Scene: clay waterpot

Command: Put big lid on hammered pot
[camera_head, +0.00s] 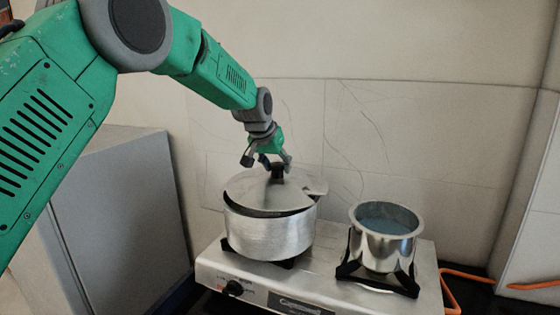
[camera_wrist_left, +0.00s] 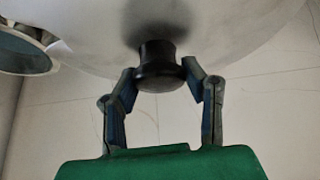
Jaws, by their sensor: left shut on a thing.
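The hammered pot (camera_head: 268,236) is a wide silver pot on the left burner of the stove. The big lid (camera_head: 246,190) is a silver disc with a black knob (camera_head: 278,171). It lies over the pot's mouth, slightly tilted, with a dark gap showing under its front left edge. My left gripper (camera_head: 270,162) is above the lid, with its fingers at the knob. In the left wrist view the two fingers are on either side of the black knob (camera_wrist_left: 158,68), shut on it, and the lid's surface (camera_wrist_left: 90,30) fills the top. My right gripper is not in view.
A smaller steel pot (camera_head: 383,247) with bluish contents stands uncovered on the right burner. The two-burner stove (camera_head: 330,290) has a black control knob at its front. An orange hose (camera_head: 470,275) runs at the right. A grey cabinet (camera_head: 120,215) stands at the left, and a tiled wall is behind.

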